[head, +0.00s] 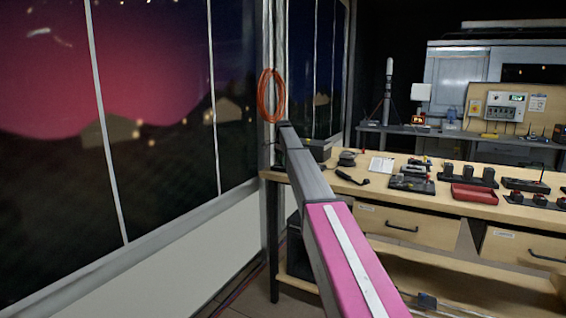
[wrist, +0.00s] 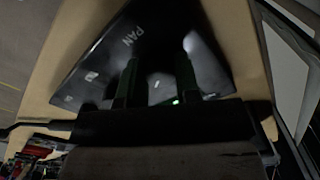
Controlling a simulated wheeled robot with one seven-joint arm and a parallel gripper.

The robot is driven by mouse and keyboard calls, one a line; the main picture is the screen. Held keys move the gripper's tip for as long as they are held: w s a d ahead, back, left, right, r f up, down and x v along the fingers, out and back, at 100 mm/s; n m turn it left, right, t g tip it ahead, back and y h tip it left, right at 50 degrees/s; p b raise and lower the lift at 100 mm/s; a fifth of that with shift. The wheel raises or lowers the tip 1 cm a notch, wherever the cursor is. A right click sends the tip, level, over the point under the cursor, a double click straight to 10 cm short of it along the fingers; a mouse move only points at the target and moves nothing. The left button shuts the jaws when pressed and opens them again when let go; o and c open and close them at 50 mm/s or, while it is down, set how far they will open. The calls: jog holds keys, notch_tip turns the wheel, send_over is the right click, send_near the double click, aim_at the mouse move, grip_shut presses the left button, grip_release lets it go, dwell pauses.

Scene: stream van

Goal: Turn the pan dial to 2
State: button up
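A black pan box (wrist: 95,62) with a white "PAN" label fills much of the wrist view. Small pale marks show on its left part and a small green light near its lower edge. My gripper (wrist: 156,72) is over the box face, its two dark fingers apart with a grey, shiny patch between them. I cannot make out the dial or its pointer; it is too dark. In the head view a dark box (head: 319,149) stands at the left end of the wooden desk, partly behind my arm; my fingers are not clear there.
The wooden desk (head: 400,208) bears a black handset (head: 351,178), control panels (head: 411,183) and a red tray (head: 474,194). An orange cable coil (head: 271,96) hangs on the window post behind my arm. Large windows line the left side.

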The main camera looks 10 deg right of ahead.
jog(key=shift+c, duration=1.2)
jog(key=n, duration=0.3)
jog(key=shift+n, duration=0.4)
jog(key=n, duration=0.4)
jog(key=shift+n, duration=0.3)
jog(key=n, duration=0.4)
jog(key=shift+n, duration=2.7)
